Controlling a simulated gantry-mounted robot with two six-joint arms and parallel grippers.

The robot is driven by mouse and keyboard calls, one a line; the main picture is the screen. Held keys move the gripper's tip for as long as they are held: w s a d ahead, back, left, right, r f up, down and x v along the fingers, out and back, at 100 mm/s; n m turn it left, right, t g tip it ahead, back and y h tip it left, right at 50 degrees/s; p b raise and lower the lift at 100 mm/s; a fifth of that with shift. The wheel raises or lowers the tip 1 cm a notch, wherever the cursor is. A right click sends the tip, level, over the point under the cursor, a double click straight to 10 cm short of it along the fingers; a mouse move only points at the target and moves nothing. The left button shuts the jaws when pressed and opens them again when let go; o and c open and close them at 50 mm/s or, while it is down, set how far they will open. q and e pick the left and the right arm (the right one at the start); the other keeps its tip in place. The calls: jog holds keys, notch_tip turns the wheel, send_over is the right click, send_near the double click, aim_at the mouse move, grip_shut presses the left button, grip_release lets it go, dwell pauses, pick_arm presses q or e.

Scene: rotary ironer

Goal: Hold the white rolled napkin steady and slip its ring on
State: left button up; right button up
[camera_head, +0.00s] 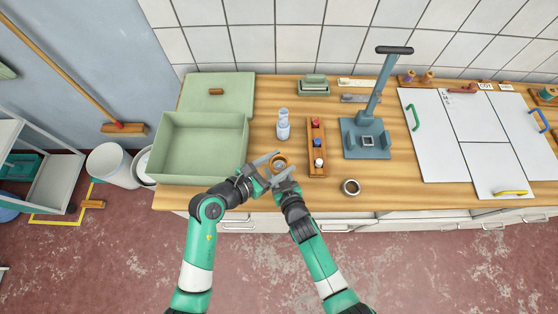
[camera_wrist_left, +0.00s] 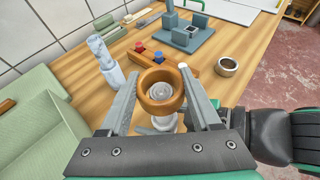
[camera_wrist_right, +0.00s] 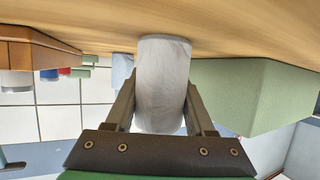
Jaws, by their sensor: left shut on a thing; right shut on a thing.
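The white rolled napkin (camera_wrist_right: 162,85) stands upright in the right wrist view, its lower end at the wooden tabletop. My right gripper (camera_wrist_right: 160,110) is shut on its sides. A brown ring (camera_wrist_left: 162,89) is between the fingers of my left gripper (camera_wrist_left: 161,96), which is shut on it. The ring also shows in the head view (camera_head: 279,162), where both grippers meet. In the left wrist view the ring is level over the napkin, whose pale end shows through the opening. I cannot tell whether the ring is around the napkin or just above it.
A wooden holder (camera_head: 317,168) with red, blue and white pieces is to the right. A metal ring-like cup (camera_head: 351,187), a blue-grey press (camera_head: 368,150) and a green box (camera_head: 200,180) stand around. The table's front edge is close.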

pick_arm(q)
jog(key=shift+f, duration=0.15)
jog(key=shift+f, duration=1.3)
jog(key=o, duration=1.4)
jog(key=shift+r, duration=5.6)
